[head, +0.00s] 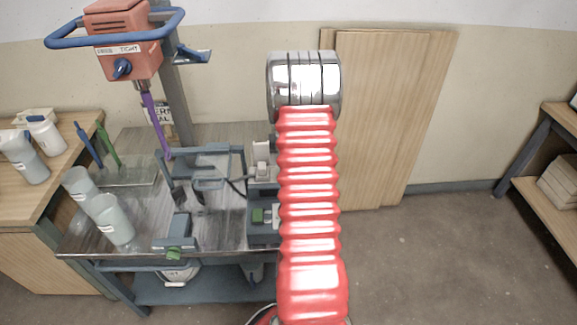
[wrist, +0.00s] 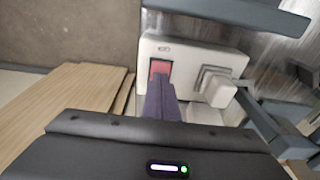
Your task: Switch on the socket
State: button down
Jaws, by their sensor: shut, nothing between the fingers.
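The white socket (wrist: 196,56) fills the middle of the wrist view. It has a red rocker switch (wrist: 161,67) on its left and a pale plug (wrist: 216,90) seated on its right. My gripper (wrist: 160,82) is shut and empty. Its purple fingertips overlap the lower part of the red switch in the wrist view; I cannot tell whether they touch it. In the head view the socket (head: 261,150) is partly visible as a pale block on the bench beside my red arm. My gripper is hidden there behind the arm.
A mixer (head: 128,40) with a blue handle frame stands over the grey bench (head: 140,215). A dark cord (head: 235,186) runs near the socket. Wooden boards (head: 380,110) lean on the wall. The floor at right is clear.

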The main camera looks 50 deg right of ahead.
jog(key=shift+r, duration=0.1)
notch_tip(320, 180, up, 14)
jog(key=s+a, duration=0.1)
jog(key=shift+s+a+f, duration=0.25)
jog(key=shift+s+a, duration=0.05)
jog(key=shift+a, duration=0.1)
dwell(0.4)
